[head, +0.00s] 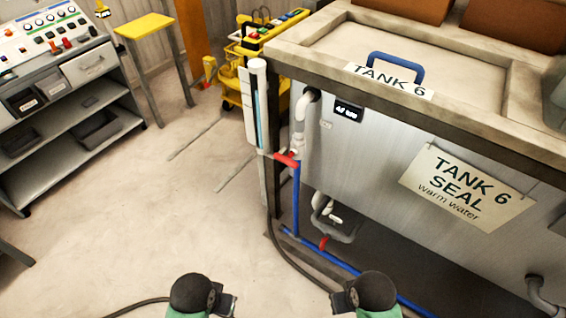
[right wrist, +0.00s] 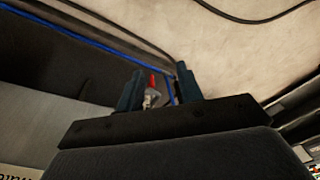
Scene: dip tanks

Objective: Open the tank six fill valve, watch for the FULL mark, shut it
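Tank 6 (head: 380,140) is a grey metal tank with a lid marked TANK 6. A red lever (head: 288,159) sits on the blue pipe at its front left corner, beside a white pipe. A second red handle (head: 323,242) is lower, by the drain pipework. A tall white gauge (head: 257,110) with a blue strip stands at the corner; no FULL mark is readable. My left gripper (head: 226,303) and right gripper (head: 342,300) are low in the head view, apart from the levers. The right wrist view shows my right gripper (right wrist: 160,88) open and empty, with a red handle (right wrist: 153,80) beyond its fingers.
A sign (head: 466,188) reads TANK 6 SEAL, warm water. A small dark display (head: 348,111) is on the tank wall. A control console (head: 50,40), yellow stool (head: 146,26) and yellow cart (head: 236,75) stand behind. A dark hose (head: 285,255) runs along the floor. The left floor is mostly clear.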

